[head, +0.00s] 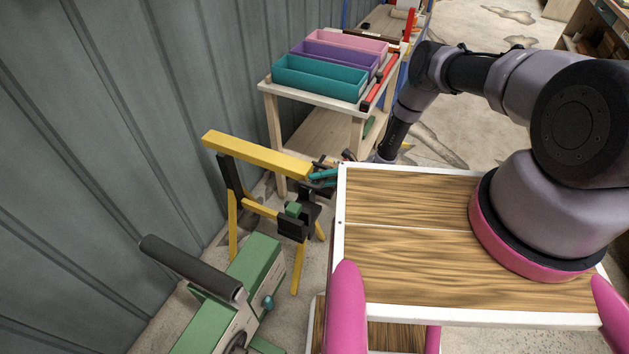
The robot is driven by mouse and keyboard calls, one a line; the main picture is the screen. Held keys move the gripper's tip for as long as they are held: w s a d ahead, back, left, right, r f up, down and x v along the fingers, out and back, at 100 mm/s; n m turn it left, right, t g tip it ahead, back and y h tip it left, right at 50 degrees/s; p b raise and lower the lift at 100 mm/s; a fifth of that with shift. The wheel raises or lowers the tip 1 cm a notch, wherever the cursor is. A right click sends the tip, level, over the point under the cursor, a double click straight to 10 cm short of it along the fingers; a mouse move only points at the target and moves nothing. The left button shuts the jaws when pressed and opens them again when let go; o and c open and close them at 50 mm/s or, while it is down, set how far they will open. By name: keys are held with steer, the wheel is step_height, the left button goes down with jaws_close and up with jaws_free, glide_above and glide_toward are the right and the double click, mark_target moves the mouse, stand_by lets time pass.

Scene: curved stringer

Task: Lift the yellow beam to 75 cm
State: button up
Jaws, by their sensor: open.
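The yellow beam (255,155) lies across the top of a black and yellow stand (262,211) at the left of my base. It slopes down in the picture from upper left to lower right. My gripper (323,174) is at the beam's right end, with small teal and dark parts showing there. It is open. My base edge partly hides it, and I cannot tell whether the fingers are around the beam or only beside it.
A green machine with a black handle (190,267) stands in front of the stand. A grey corrugated wall (100,150) runs along the left. Behind is a wooden trolley (308,107) with teal (320,78), purple (340,57) and pink bins (347,41).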

steer(key=shift+s+a, duration=0.2)
steer(key=shift+a, duration=0.1)
jaws_close()
stand_by(1.3)
